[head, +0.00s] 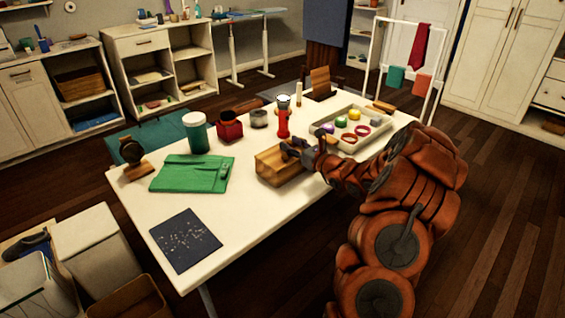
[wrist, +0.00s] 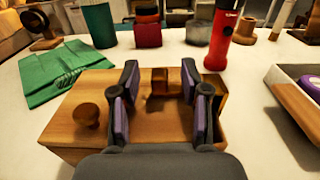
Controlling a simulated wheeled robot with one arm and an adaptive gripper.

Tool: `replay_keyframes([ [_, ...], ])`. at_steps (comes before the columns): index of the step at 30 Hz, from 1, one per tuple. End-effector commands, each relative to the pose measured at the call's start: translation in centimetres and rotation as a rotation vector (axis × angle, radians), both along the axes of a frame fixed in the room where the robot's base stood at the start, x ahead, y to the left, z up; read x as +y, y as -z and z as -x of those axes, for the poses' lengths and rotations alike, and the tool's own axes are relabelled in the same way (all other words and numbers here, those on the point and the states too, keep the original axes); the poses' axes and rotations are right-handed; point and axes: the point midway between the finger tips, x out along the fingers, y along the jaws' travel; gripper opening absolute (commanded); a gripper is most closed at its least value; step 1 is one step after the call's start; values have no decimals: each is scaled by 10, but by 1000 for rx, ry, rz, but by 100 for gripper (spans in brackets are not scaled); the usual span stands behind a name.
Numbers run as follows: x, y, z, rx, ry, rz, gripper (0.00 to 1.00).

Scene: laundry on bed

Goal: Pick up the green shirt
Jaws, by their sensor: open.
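The green shirt (head: 192,174) lies folded flat on the left part of the white table in the head view. It also shows at the left in the wrist view (wrist: 68,72). My gripper (head: 291,149) is above the wooden box (head: 270,168), to the right of the shirt and apart from it. In the wrist view my gripper (wrist: 160,85) has its two fingers spread apart, with nothing held between them. The wooden box (wrist: 62,138) with a round knob lies below and beyond the fingers.
A green canister (head: 195,133), a red container (head: 229,127) and a red flashlight (head: 283,118) stand behind. A dark speckled sheet (head: 185,240) lies in front of the shirt. A headphone stand (head: 133,158) is left of it. A tray (head: 327,151) is at right. The table's front middle is clear.

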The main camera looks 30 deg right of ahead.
Motion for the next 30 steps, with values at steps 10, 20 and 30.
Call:
replay_keyframes([
  [10,-6,0,1,-1,12,1,46],
  [20,-6,0,1,-1,11,1,11],
  [30,-4,0,0,-1,8,1,0],
])
